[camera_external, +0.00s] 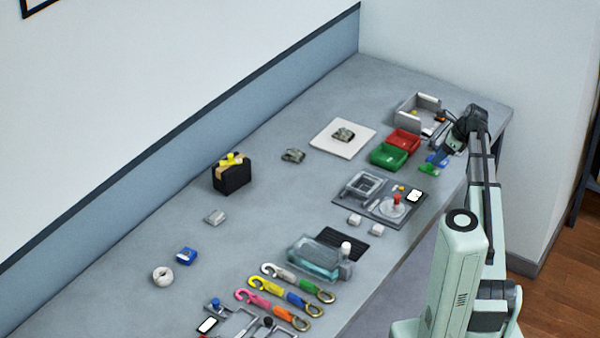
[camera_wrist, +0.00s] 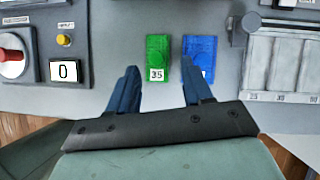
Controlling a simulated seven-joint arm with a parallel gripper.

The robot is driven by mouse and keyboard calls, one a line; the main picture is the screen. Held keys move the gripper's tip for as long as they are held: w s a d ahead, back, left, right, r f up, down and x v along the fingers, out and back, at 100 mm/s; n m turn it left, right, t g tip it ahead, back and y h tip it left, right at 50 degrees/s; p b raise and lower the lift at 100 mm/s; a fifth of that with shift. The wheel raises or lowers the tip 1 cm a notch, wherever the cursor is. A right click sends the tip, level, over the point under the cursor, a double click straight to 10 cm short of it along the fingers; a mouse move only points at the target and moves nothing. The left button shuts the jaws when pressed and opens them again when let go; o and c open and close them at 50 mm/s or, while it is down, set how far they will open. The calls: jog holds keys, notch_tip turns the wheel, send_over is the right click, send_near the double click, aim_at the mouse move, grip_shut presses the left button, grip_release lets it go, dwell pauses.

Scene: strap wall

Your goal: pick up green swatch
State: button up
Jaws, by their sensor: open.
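The green swatch (camera_wrist: 158,54) lies flat on the table in the wrist view, with a white tag reading 35 at its near end. A blue swatch (camera_wrist: 200,52) lies just to its right, its tag partly hidden by my right finger. My gripper (camera_wrist: 162,85) is open and empty, its fingertips just on the near side of the two swatches, the gap lying below the green swatch's near end. In the external view the green swatch (camera_external: 429,169) is near the table's right edge, and my gripper (camera_external: 449,148) is close by it.
A red bin (camera_external: 403,141) and a green bin (camera_external: 388,156) stand left of the swatches. A panel with a red knob (camera_wrist: 11,56) and a display reading 0 lies at left in the wrist view. A grey slotted block (camera_wrist: 282,63) stands at right.

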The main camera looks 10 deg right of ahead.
aim_at(431, 164)
jog(key=x, duration=0.3)
jog(key=shift+s+a+f, duration=0.15)
jog(key=shift+s+a, duration=0.05)
jog(key=shift+s, duration=0.05)
jog(key=shift+w+a+f, duration=0.2)
jog(key=shift+a+f, duration=0.05)
jog(key=shift+f, duration=0.3)
jog(key=shift+c, duration=0.4)
jog(key=c, duration=0.7)
jog(key=shift+r, duration=0.1)
